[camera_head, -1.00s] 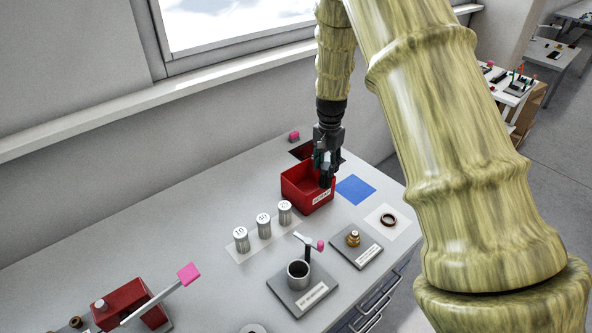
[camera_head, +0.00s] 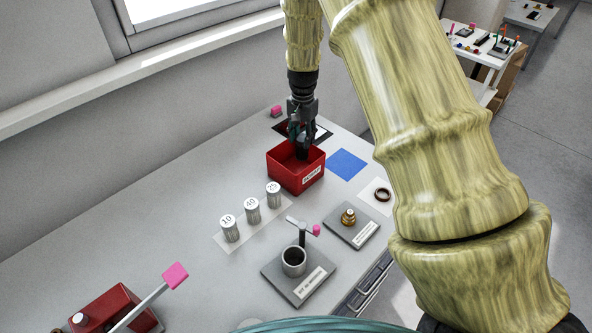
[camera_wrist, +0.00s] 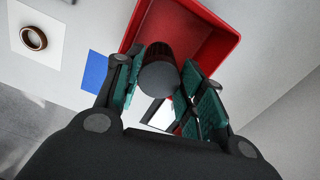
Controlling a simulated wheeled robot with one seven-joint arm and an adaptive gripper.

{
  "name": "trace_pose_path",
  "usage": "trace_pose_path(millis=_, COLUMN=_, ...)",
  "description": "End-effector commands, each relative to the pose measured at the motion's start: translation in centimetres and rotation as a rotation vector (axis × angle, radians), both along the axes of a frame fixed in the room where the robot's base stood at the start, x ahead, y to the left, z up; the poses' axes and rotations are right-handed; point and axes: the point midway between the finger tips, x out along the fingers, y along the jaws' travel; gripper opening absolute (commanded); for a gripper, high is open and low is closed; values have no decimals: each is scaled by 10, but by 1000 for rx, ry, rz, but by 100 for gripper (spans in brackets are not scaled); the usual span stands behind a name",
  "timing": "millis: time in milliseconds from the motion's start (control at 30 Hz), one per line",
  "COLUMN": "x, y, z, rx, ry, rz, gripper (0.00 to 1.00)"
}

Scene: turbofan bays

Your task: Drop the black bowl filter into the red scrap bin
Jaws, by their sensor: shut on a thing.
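The red scrap bin (camera_head: 281,172) stands on the bench, open at the top with a white label on its front. My gripper (camera_head: 303,143) points down over the bin. The wrist view shows my gripper (camera_wrist: 165,85) with its green-padded fingers shut on the black bowl filter (camera_wrist: 160,78), a dark cylinder with a grey round end. In the head view the filter (camera_head: 302,153) is a small dark shape below the fingers, at the bin opening. The bin's red wall (camera_wrist: 225,40) lies beyond the filter in the wrist view. I cannot tell how deep the filter sits.
A blue square (camera_head: 347,164) and a dark ring (camera_head: 383,195) on a white sheet lie right of the bin. Several numbered cans (camera_head: 252,210) stand in front. A grey plate with a cup (camera_head: 294,261) and a brass fitting (camera_head: 348,217) are nearer.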

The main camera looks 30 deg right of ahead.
Motion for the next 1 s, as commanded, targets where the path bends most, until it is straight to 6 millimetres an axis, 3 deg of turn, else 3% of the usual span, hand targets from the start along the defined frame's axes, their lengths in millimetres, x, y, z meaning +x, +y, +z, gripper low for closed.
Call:
trace_pose_path(millis=100, x=1, y=0, z=-13, rx=0, ry=0, rz=1, gripper=0)
trace_pose_path(millis=467, x=1, y=-1, z=-16, rx=0, ry=0, rz=-1, gripper=0)
trace_pose_path(millis=500, x=1, y=0, z=-16, rx=0, ry=0, rz=0, gripper=43)
trace_pose_path(millis=600, x=1, y=0, z=-16, rx=0, ry=0, rz=1, gripper=61)
trace_pose_path(millis=633, x=1, y=0, z=-16, rx=0, ry=0, rz=1, gripper=64)
trace_pose_path(millis=1000, x=1, y=0, z=-14, rx=0, ry=0, rz=0, gripper=64)
